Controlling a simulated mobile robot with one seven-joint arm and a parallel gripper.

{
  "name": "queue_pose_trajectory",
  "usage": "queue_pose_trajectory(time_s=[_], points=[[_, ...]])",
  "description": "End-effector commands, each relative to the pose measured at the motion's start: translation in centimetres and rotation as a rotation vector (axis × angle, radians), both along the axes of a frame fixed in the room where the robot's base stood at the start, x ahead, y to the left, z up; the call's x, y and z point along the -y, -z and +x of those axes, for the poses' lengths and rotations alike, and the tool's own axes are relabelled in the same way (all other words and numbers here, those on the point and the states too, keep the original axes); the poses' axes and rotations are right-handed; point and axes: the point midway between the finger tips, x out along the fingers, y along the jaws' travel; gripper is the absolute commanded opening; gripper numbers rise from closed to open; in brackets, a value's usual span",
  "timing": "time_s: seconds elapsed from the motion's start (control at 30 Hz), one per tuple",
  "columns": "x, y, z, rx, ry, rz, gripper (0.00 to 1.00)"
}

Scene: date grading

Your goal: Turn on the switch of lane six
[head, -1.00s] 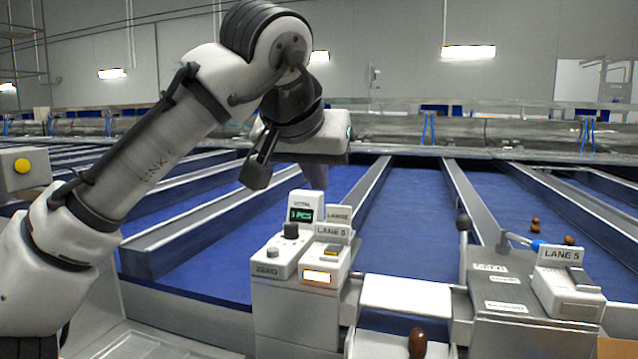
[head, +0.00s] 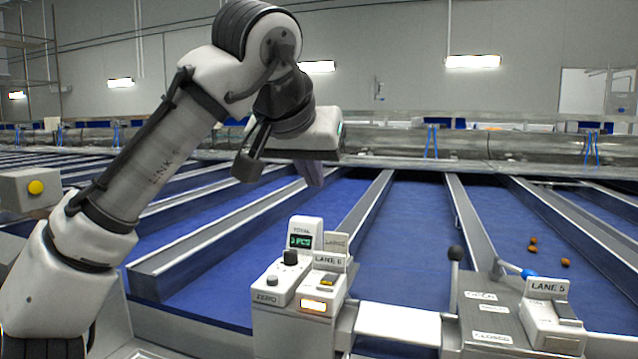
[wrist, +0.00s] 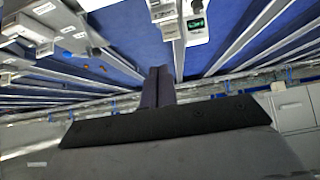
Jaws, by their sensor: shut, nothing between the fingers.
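The lane six control box (head: 265,325) stands at the lower middle of the head view, with a "LANE 6" label (head: 330,260). Its switch (head: 328,281) is a small amber rocker below the label, and a lit amber lamp (head: 313,306) glows in front of it. The rocker's exact tilt is too small to tell. My gripper (head: 314,180) is shut and empty, its dark fingers pointing down above and behind the box, apart from it. In the wrist view the shut fingers (wrist: 157,88) point toward the lanes, and a green display (wrist: 196,23) shows above them.
A black knob (head: 290,258) and a counter display (head: 300,241) share the lane six box. To the right are a black-topped lever (head: 455,255) and the "LANE 5" switch box (head: 550,325). Raised rails (head: 365,215) divide the lanes.

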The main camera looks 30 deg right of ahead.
Motion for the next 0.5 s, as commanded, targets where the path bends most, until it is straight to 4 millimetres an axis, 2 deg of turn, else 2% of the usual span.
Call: queue_pose_trajectory(time_s=[0.23,0.5], points=[[-2.2,-4.0,-2.1,-0.001,0.001,0.000,0.00],[-3.3,-5.7,-2.9,-0.003,-0.001,0.002,0.00]])
